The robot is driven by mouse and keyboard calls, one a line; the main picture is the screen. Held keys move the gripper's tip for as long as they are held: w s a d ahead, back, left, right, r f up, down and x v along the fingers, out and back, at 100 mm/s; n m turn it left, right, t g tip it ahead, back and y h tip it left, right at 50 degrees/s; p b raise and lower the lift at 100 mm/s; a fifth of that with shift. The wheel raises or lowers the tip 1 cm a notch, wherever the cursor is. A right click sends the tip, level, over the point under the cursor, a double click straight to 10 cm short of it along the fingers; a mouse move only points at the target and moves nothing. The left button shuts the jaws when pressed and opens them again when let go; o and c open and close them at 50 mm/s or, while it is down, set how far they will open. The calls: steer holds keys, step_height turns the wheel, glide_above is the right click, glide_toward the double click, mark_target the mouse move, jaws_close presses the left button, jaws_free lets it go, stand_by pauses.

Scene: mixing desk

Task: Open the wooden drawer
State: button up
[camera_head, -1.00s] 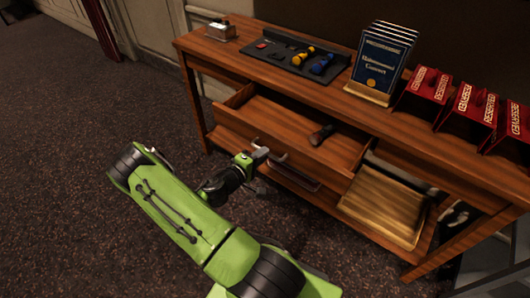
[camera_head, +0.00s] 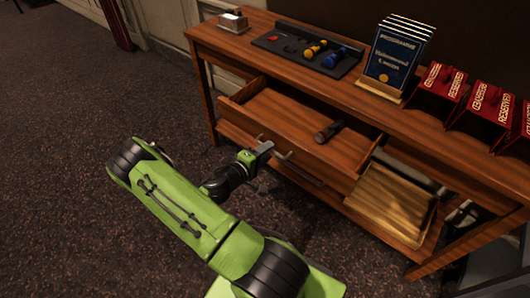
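The wooden drawer (camera_head: 262,123) is pulled out from the front of the wooden desk, with its inside showing. A dark cylindrical object (camera_head: 328,131) lies in it. My gripper (camera_head: 266,148), at the end of the green arm, is at the left end of this handle, in front of the drawer. Its fingers are small and dark here. I cannot tell whether they are open, shut, or touching the handle.
The desk top (camera_head: 225,45) holds a small metal box (camera_head: 233,21), a dark tool tray (camera_head: 272,42), a booklet stand (camera_head: 396,52) and red reserved signs (camera_head: 439,83). A light wooden board (camera_head: 391,203) sits on the right below. Dark carpet (camera_head: 80,95) is clear at the left.

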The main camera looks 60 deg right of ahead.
steer(key=p+v, duration=0.3)
steer(key=v, duration=1.2)
steer(key=shift+a, duration=0.4)
steer(key=shift+r, duration=0.15)
steer(key=s+a+r+t+y+p, duration=0.2)
steer(key=a+r+y, duration=0.3)
steer(key=r, duration=0.5)
steer(key=s+a+r+n+t+y+p, duration=0.1)
steer(key=s+a+r+t+y+p, duration=0.1)
steer(key=a+r, duration=0.5)
steer(key=s+a+r+t+y+p, duration=0.3)
steer(key=r+y, duration=0.5)
steer(key=r, duration=0.7)
steer(key=a+t+p, duration=0.1)
steer(key=a+p, duration=0.1)
steer(key=a, duration=0.1)
steer(key=shift+a+r+n, duration=0.25)
steer(key=shift+a+n, duration=0.1)
steer(key=shift+n, duration=0.05)
